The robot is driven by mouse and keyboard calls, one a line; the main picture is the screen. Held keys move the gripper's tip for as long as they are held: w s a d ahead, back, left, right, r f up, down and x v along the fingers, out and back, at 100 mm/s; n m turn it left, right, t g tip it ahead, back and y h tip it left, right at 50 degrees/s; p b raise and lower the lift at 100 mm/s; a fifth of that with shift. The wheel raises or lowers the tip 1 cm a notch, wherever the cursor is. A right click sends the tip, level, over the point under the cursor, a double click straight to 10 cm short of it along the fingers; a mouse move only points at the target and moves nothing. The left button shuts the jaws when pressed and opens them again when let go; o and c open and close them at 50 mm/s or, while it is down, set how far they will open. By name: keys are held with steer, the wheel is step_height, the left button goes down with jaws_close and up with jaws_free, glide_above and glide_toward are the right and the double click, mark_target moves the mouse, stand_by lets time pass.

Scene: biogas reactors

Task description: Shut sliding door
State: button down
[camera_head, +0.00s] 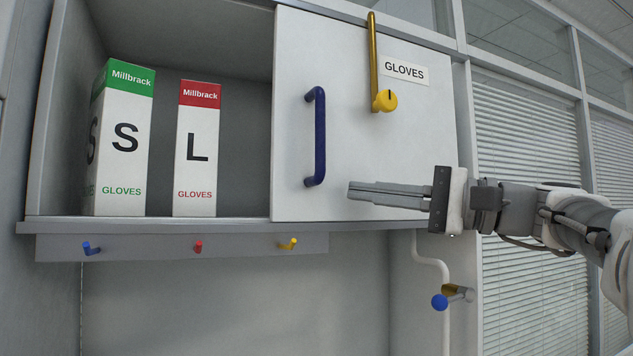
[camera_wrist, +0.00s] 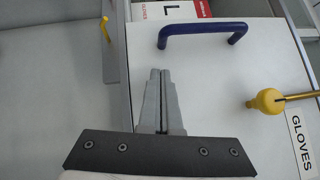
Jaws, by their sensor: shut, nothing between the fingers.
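The sliding door (camera_head: 290,120) is a white panel covering the right part of a wall cabinet; the left part of the cabinet is open. A dark blue bar handle (camera_head: 316,137) stands upright near the door's left edge. The handle also shows in the wrist view (camera_wrist: 203,33), ahead of the fingertips. My gripper (camera_head: 350,190) is shut and empty. It is in front of the door, to the right of the handle's lower end, and apart from the handle. I cannot tell whether the fingertips touch the door.
Two glove boxes, a green-topped one (camera_head: 124,140) and a red-topped one (camera_head: 197,150), stand in the open part. A yellow rod with a knob (camera_head: 384,100) is on the door's upper right. Coloured hooks (camera_head: 198,246) sit below the shelf. A blue-ended valve (camera_head: 440,301) is at lower right.

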steer(key=a, duration=0.1)
steer(key=s+a, duration=0.1)
steer(key=a, duration=0.1)
steer(key=shift+s+a+r, duration=0.2)
steer(key=shift+r, duration=0.15)
